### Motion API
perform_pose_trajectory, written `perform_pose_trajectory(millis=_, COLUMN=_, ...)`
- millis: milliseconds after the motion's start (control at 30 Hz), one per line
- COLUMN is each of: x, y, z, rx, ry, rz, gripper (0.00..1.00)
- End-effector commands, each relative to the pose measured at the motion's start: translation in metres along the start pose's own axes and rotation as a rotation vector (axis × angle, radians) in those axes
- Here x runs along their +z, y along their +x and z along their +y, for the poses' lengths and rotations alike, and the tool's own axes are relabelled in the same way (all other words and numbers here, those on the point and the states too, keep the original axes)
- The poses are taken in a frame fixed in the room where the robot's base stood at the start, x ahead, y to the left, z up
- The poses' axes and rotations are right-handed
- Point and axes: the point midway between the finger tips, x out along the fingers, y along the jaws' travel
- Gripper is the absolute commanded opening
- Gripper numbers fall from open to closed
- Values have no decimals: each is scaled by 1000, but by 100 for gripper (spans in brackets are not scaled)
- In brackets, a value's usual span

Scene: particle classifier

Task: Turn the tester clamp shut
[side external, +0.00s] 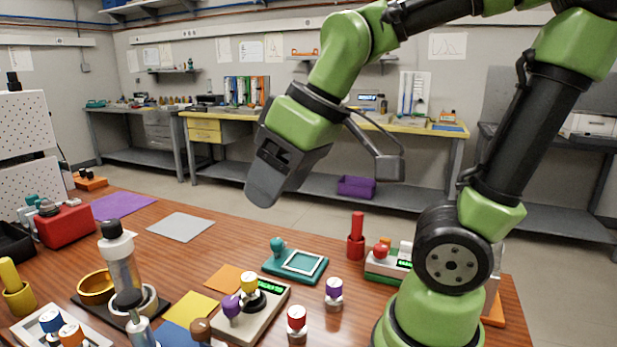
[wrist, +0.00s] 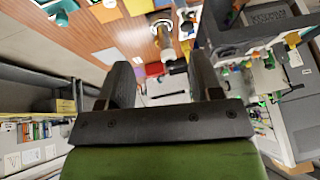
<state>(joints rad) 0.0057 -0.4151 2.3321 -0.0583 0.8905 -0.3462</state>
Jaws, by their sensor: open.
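A beige tester (side external: 255,318) with a green display stands near the front middle of the table in the side view. A yellow-capped piece (side external: 249,284) stands on it with a black round part at its base, and a purple-capped piece (side external: 231,307) is at its left. I cannot tell which part is the clamp or whether it is shut. A second device (side external: 385,264) with a green display and red knob is partly hidden behind my arm. My gripper (side external: 264,193) is high above the table, apart from everything. In the wrist view its fingers (wrist: 161,80) are spread and empty.
A teal device (side external: 296,264) with a knob lies behind the tester. A purple-capped vial (side external: 334,292) and a red-capped vial (side external: 297,320) stand at its right. A clear cylinder (side external: 120,262) with a black top rises at the left. A grey mat (side external: 181,227) lies bare at the back.

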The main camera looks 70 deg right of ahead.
Motion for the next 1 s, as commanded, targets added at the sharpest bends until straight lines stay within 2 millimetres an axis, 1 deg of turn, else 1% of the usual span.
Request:
perform_pose_trajectory(millis=33, x=5, y=-6, z=-2, rx=-7, ry=42, rz=25, gripper=59)
perform_pose_trajectory(millis=133, x=14, y=-13, z=-4, rx=-22, ry=128, rz=61, gripper=59)
perform_pose_trajectory(millis=400, x=30, y=-24, z=-9, rx=-55, ry=275, rz=118, gripper=59)
perform_pose_trajectory(millis=833, x=33, y=-25, z=-9, rx=-62, ry=303, rz=127, gripper=59)
perform_pose_trajectory(millis=1000, x=40, y=-29, z=-11, rx=-81, ry=365, rz=153, gripper=59)
